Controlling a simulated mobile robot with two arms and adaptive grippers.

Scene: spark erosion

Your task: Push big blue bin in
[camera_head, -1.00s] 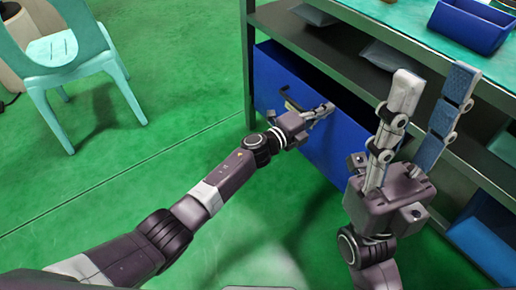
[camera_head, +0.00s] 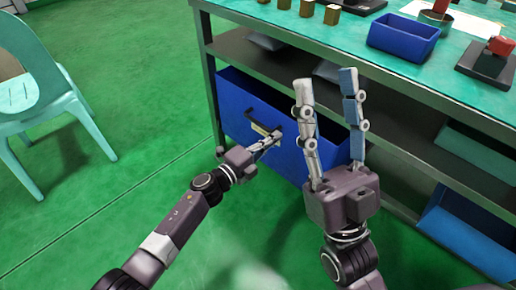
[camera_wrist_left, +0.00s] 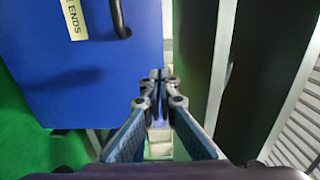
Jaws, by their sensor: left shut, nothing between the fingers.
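The big blue bin (camera_head: 235,105) sits under the workbench at its left end, its front panel facing me. The panel has a black handle and a pale label, which also show in the left wrist view (camera_wrist_left: 90,85). My left gripper (camera_head: 275,137) is shut and empty, with its fingertips close in front of the panel near the handle. In the left wrist view the fingertips (camera_wrist_left: 160,75) lie at the panel's right edge; I cannot tell whether they touch. My right gripper (camera_head: 326,82) is open and empty, raised in front of the bin's right part and hiding some of it.
The green-topped workbench (camera_head: 285,40) carries a small blue bin (camera_head: 403,38), brass pieces and dark fixtures. Grey shelf bins and another blue bin (camera_head: 465,235) are lower right. A pale green chair (camera_head: 45,95) stands left. Green floor (camera_head: 120,195) between is clear.

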